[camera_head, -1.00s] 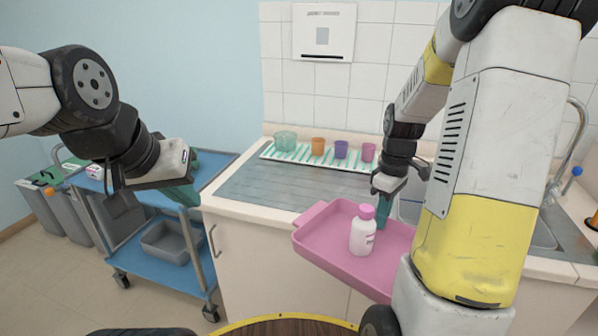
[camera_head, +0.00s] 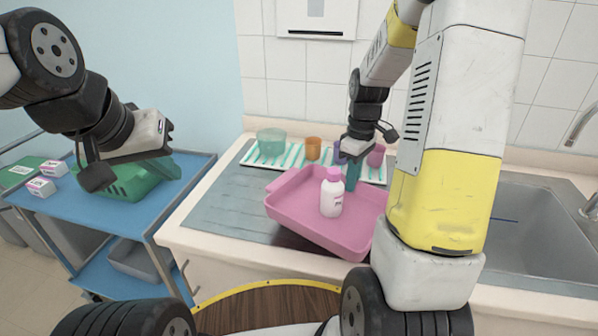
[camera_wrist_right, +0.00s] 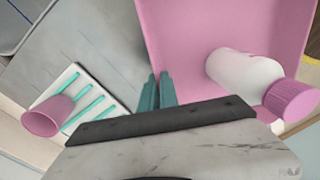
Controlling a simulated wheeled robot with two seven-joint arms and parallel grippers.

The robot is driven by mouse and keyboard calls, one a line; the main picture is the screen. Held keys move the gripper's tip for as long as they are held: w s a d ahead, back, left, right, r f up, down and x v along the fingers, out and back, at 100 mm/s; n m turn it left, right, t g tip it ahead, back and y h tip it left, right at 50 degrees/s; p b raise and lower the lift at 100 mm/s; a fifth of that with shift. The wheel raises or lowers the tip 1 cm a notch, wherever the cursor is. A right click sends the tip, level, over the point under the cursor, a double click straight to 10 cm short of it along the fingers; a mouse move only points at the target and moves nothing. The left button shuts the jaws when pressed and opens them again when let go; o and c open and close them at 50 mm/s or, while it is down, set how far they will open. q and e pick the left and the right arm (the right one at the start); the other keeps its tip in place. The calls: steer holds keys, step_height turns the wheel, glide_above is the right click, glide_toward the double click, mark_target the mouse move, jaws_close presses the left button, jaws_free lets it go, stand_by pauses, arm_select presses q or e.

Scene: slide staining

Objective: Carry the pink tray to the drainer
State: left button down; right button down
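The pink tray (camera_head: 290,205) is over the front part of the counter, overlapping the right part of the grey ribbed drainer (camera_head: 215,205). A dark shadow lies under its front left, and it looks raised and slightly tilted. A white bottle with a pink cap (camera_head: 331,195) stands in it. My right gripper (camera_head: 352,178) is shut on the tray's far wall; its teal fingers also show against the tray edge in the right wrist view (camera_wrist_right: 157,92). My left gripper (camera_head: 168,150) is apart from the tray, over the blue cart; its fingers are hard to make out.
A striped mat (camera_head: 254,158) behind the drainer holds several coloured cups, including a green one (camera_head: 271,141) and an orange one (camera_head: 313,148). The sink (camera_head: 530,240) is at the right. The blue cart (camera_head: 85,215) carries a green basket (camera_head: 130,185) and small boxes.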

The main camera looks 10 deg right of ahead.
mark_target(311, 168)
steer(key=w+a, duration=0.2)
steer(key=a, duration=0.1)
steer(key=w+a, duration=0.3)
steer(key=w+a+f, duration=0.1)
steer(key=w+a, duration=0.2)
steer(key=shift+w+a+f, duration=0.15)
steer(key=shift+w+f, duration=0.05)
steer(key=shift+f, duration=1.6)
steer(key=shift+f, duration=0.15)
steer(key=c, duration=1.6)
jaws_free()
